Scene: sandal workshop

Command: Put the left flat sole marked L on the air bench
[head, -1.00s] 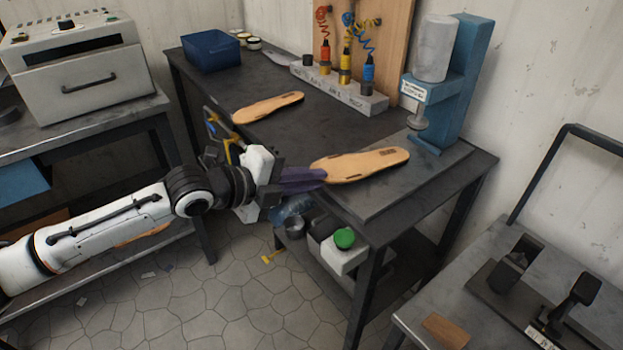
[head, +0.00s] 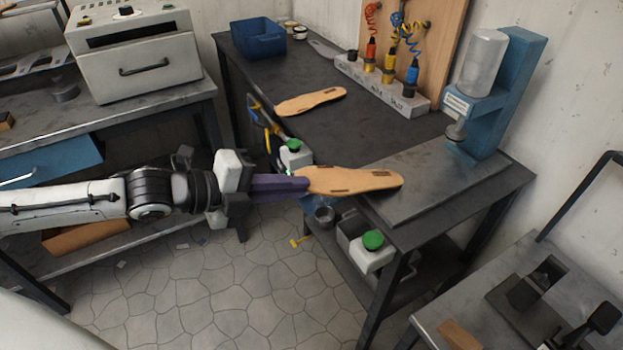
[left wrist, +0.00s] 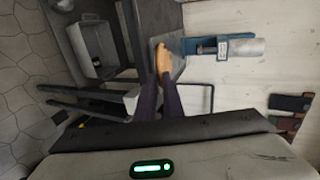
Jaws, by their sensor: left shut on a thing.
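My left gripper (head: 304,185) is shut on the near end of a tan flat sole (head: 352,181). The sole sticks out to the right and lies across the bench's left edge in the head view; its height above the top is hard to judge. In the left wrist view the sole (left wrist: 167,60) shows beyond the purple fingers (left wrist: 160,92). A second tan sole (head: 311,101) lies on the dark air bench (head: 345,129), farther back. Both soles have small dark marks, too small to read. My right gripper is not in view.
A blue press (head: 508,85) stands at the bench's right, by a metal plate (head: 435,185). A rack of coloured air tools (head: 383,83) and a blue bin (head: 258,38) stand at the back. The bench's middle is clear.

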